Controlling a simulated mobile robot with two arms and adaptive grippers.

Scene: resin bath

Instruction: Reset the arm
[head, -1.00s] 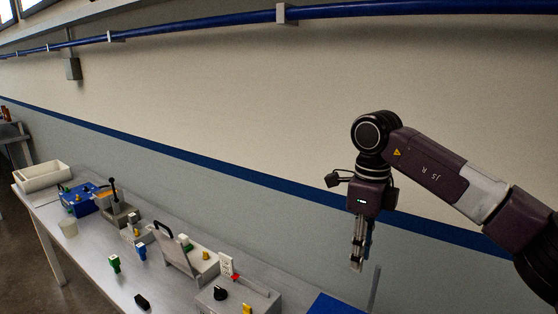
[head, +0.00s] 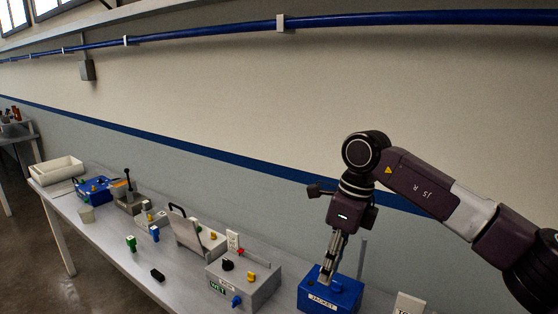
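My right arm comes in from the right, and its gripper (head: 328,272) points down at the blue box labelled JACKET (head: 338,298). The fingers overlap the box's top in the head view, and I cannot tell whether they touch it. The fingers look close together, but their gap is not clear. I see nothing held between them. My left gripper is not in view.
Left of the blue box stands a grey box (head: 262,290) with a black knob and a WET label. Farther left on the bench (head: 115,262) are an open-lidded box (head: 190,235), small green (head: 131,243) and blue pegs, a black piece (head: 158,275) and a white tray (head: 70,164).

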